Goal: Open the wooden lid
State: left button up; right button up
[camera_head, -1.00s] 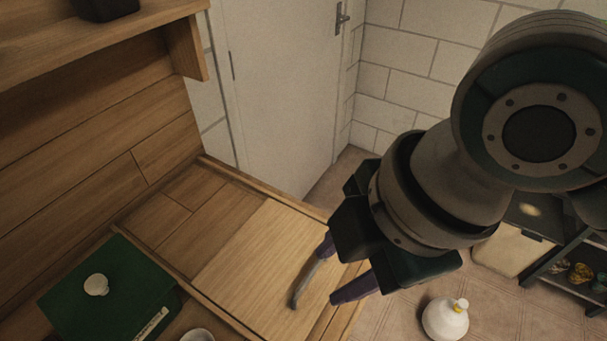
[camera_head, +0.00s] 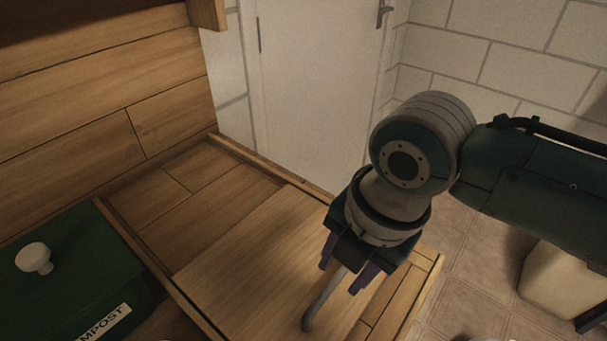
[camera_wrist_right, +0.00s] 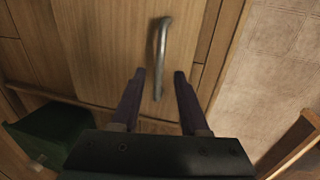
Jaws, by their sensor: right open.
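The wooden lid (camera_head: 255,265) is a pale wood panel lying flat and closed in the bench top. A curved grey metal handle (camera_head: 322,300) stands on it towards its right side. My right gripper (camera_head: 347,278) is over the lid at the handle, its two purple fingers pointing down and apart. In the right wrist view the handle (camera_wrist_right: 161,55) runs between and beyond the open fingertips (camera_wrist_right: 159,75). The fingers appear on either side of its near end, and I see no contact. My left gripper is not in view.
A green box (camera_head: 75,270) with a white knob and a compost label stands left of the lid. A wooden back wall (camera_head: 100,90) rises behind it. A white door (camera_head: 310,90) is beyond the bench. A pale bin (camera_head: 560,285) stands on the tiled floor at right.

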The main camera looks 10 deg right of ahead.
jog(key=shift+w+a+f, duration=0.15)
jog(key=shift+w+f, duration=0.05)
jog(key=shift+f, duration=0.8)
jog(key=shift+c, duration=0.2)
grip_shut()
dwell(0.6)
